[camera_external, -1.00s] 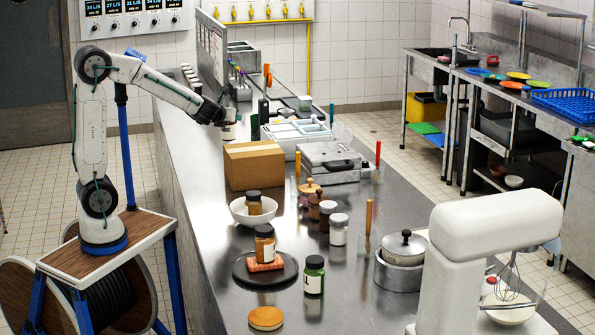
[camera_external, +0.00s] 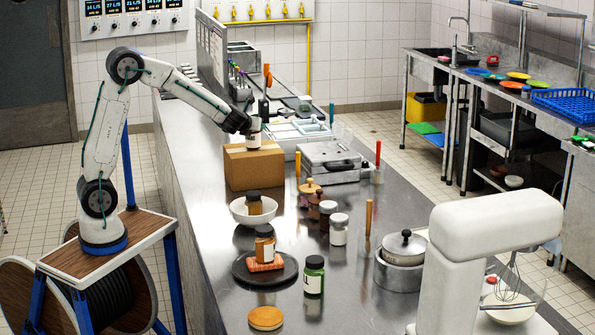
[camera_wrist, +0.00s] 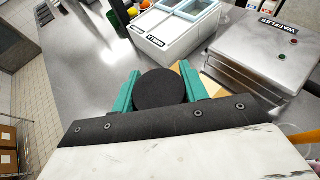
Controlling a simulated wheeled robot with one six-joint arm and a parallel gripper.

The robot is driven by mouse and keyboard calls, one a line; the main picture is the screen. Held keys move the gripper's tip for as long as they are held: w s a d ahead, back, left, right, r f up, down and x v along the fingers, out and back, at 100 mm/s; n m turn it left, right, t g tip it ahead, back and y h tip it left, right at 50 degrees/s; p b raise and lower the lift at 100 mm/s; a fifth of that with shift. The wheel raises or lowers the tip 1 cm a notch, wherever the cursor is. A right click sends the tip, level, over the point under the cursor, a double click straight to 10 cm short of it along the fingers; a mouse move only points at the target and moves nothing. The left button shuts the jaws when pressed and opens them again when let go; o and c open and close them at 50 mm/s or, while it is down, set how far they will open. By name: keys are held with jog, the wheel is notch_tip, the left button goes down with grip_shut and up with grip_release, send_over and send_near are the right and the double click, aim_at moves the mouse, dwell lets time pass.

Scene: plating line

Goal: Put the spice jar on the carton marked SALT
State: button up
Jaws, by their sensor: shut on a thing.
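My gripper (camera_external: 250,124) is shut on a spice jar (camera_external: 254,139) with a pale label. In the wrist view, the teal fingers (camera_wrist: 158,88) clasp the jar's round black lid (camera_wrist: 158,91) from both sides. A brown cardboard carton (camera_external: 254,171) stands on the steel counter directly below the jar; a tan piece of it shows beside the right finger in the wrist view (camera_wrist: 213,86). The jar is upright over the carton's top. I cannot tell whether its base touches it. No SALT marking is readable on the carton's visible sides.
In front are a white bowl (camera_external: 240,215) with a jar, several other jars, and a dark plate (camera_external: 242,270). The counter's left strip is clear.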

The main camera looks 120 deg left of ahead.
jog(key=shift+f, duration=0.15)
jog(key=o, duration=1.1)
jog(key=shift+o, duration=0.2)
jog(key=shift+d+r, duration=0.3)
jog(key=v, duration=1.1)
jog(key=shift+d, duration=0.15)
